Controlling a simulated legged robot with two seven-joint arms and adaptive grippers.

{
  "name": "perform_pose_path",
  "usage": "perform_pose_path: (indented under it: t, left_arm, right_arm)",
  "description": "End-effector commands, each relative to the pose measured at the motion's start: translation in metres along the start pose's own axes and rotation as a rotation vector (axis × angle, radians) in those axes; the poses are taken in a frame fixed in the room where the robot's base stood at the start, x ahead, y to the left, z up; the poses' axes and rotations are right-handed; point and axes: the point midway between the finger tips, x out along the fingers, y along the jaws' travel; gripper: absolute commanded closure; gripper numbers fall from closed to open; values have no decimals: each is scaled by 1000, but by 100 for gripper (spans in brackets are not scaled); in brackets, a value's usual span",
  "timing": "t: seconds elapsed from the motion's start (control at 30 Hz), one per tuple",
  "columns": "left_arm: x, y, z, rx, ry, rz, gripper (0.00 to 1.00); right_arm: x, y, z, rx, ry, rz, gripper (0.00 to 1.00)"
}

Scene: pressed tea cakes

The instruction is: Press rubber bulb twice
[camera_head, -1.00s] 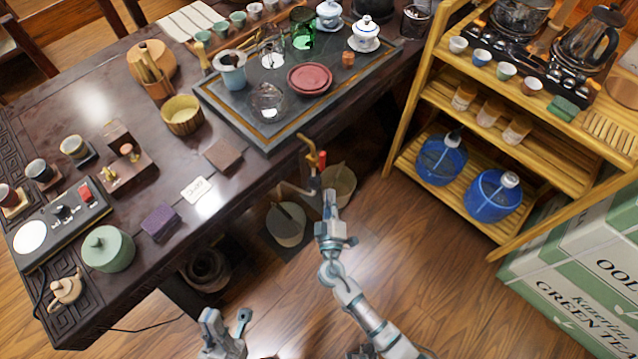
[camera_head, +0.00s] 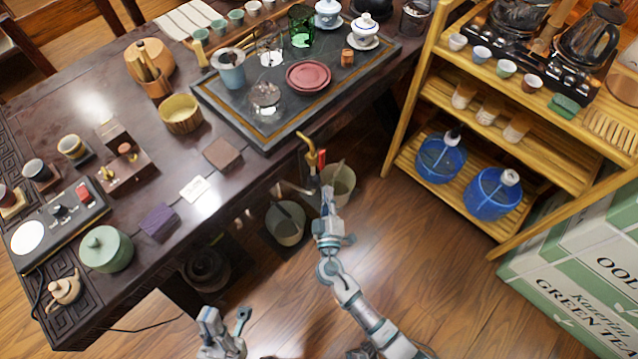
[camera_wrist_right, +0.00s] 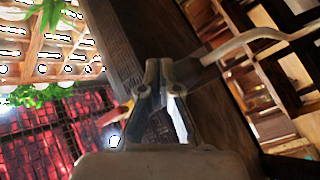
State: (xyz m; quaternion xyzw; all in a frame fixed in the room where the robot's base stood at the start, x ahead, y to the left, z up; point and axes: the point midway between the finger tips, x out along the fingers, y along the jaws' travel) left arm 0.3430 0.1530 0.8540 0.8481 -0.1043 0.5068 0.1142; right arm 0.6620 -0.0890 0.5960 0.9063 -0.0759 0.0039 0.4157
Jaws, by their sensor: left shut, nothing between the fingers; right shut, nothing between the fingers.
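I cannot make out a rubber bulb for certain. A brass tap (camera_head: 309,150) with a red part (camera_head: 322,160) stands at the table's front edge. My right gripper (camera_head: 328,193) is shut and empty, below the red part in the picture and apart from it. The right gripper's fingers (camera_wrist_right: 163,92) also show in the right wrist view, with a blurred red and yellow piece (camera_wrist_right: 113,115) to their left. My left gripper (camera_head: 226,320) is shut and empty at the bottom, well away from the tap.
The dark table (camera_head: 120,200) carries a tea tray (camera_head: 225,112). Buckets (camera_head: 286,224) (camera_head: 343,180) stand below the tap, close to my right gripper. A wooden shelf (camera_head: 560,155) with blue bottles (camera_head: 438,160) (camera_head: 492,195) stands right. Open floor lies between shelf and right arm.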

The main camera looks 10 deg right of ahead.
Motion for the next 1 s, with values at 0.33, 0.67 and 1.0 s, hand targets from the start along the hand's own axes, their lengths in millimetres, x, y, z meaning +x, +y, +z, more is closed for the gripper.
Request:
perform_pose_path:
  t: [0.33,0.67,1.0]
  left_arm:
    - [0,0,0,0,0,1,100]
    - [-2,-1,3,0,2,1,100]
    - [-5,-1,5,0,-3,0,100]
  right_arm:
    - [0,0,0,0,0,0,100]
    - [2,-3,-1,2,-1,-1,100]
    - [5,-3,-6,0,0,0,100]
